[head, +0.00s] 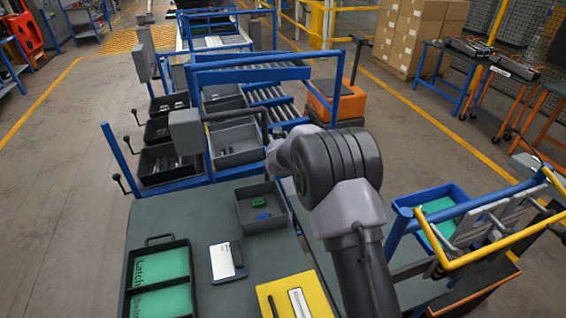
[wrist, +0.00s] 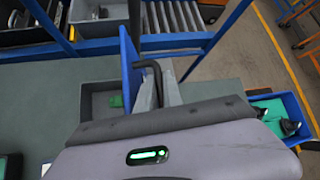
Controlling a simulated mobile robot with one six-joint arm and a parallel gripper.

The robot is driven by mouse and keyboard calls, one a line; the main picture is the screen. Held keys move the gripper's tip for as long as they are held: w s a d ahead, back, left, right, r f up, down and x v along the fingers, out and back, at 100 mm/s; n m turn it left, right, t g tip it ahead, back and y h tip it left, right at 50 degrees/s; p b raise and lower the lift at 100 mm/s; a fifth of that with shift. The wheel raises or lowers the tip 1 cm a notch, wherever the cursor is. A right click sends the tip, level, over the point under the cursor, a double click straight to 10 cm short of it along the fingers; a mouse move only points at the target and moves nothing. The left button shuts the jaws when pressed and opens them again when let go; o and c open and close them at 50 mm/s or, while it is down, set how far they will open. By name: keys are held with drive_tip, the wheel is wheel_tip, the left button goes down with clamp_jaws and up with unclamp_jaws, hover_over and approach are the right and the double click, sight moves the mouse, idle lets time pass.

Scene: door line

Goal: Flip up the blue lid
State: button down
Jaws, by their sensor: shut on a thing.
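The blue lid (wrist: 129,66) shows in the wrist view as a blue panel, steeply tilted or upright and seen nearly edge-on, just left of my fingers. A dark bent handle (wrist: 149,64) sticks out from its right side. My gripper (wrist: 158,88) is shut on this handle, with its grey fingers around the bar. The lower part of the lid and its hinge are hidden behind my wrist. In the head view my arm covers the gripper, and I cannot make out the lid there.
A grey bin (head: 262,207) with green and blue pieces stands on the dark table left of my arm. A white device (head: 226,262), a yellow board (head: 296,297) and a black tray (head: 158,282) lie nearer.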

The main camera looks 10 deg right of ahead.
drive_tip(key=c, duration=1.8)
unclamp_jaws()
drive_tip(key=shift+o, duration=0.2)
drive_tip(key=v, duration=1.7)
drive_tip(key=shift+p, duration=0.45)
drive_tip(key=shift+s+r, duration=0.15)
